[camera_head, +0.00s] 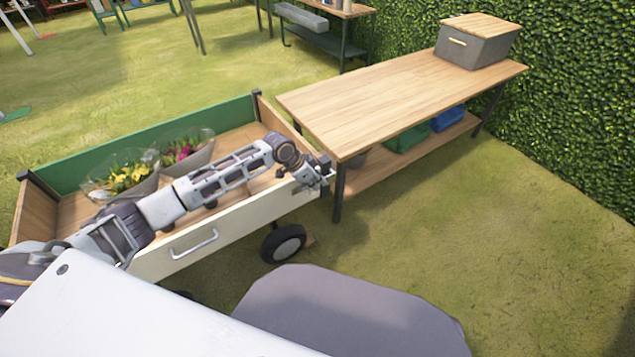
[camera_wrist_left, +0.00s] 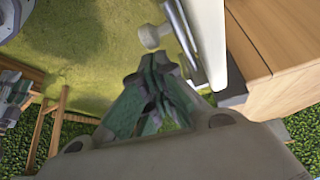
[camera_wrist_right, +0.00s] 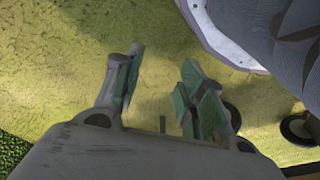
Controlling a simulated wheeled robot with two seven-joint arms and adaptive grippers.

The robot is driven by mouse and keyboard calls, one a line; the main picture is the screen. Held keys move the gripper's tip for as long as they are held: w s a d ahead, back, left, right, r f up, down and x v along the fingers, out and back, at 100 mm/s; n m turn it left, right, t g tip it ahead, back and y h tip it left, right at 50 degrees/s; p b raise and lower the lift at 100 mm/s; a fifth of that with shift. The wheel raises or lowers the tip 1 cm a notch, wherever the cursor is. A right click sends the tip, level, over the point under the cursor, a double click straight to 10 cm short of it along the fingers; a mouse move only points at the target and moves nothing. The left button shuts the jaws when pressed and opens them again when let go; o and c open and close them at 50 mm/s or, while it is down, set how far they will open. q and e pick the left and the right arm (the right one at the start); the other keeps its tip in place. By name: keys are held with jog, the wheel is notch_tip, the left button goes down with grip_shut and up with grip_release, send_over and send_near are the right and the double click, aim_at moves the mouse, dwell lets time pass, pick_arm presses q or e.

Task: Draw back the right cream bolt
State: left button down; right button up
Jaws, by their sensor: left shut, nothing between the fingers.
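The cart (camera_head: 240,227) has a cream front panel. My left gripper (camera_head: 319,174) is at the right end of this panel, by the corner post, and hides much of the bolt area. In the left wrist view, the bolt's pale cream knob (camera_wrist_left: 152,36) and metal rod lie beside the panel edge. The left fingers (camera_wrist_left: 158,62) are shut with nothing between them, just below the knob; I cannot tell whether they touch it. My right gripper (camera_wrist_right: 162,60) is open and empty above the grass, out of the head view.
Wrapped yellow flowers (camera_head: 128,178) and pink flowers (camera_head: 184,150) lie in the cart. A wooden table (camera_head: 395,95) stands close to the right, with a grey box (camera_head: 477,46) on it. A pull handle (camera_head: 195,243) is on the panel. Grass at the right is clear.

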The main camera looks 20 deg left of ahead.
aim_at(308, 187)
pick_arm(q)
jog(key=shift+a, duration=0.1)
pick_arm(e)
jog(key=shift+s+f, duration=0.1)
pick_arm(q)
jog(key=shift+s+a+p, duration=0.3)
jog(key=shift+s+p, duration=0.15)
jog(key=shift+p, duration=0.1)
jog(key=shift+s+a+p, duration=0.4)
jog(key=shift+s+p, duration=0.15)
jog(key=shift+p, duration=0.05)
jog(key=shift+s+a+p, duration=0.45)
jog(key=shift+s+p, duration=0.1)
jog(key=shift+s, duration=0.05)
pick_arm(e)
notch_tip(308, 187, down, 10)
jog(key=d, duration=0.2)
jog(key=shift+s+d+t, duration=0.3)
jog(key=shift+s+d, duration=0.05)
jog(key=shift+d, duration=0.05)
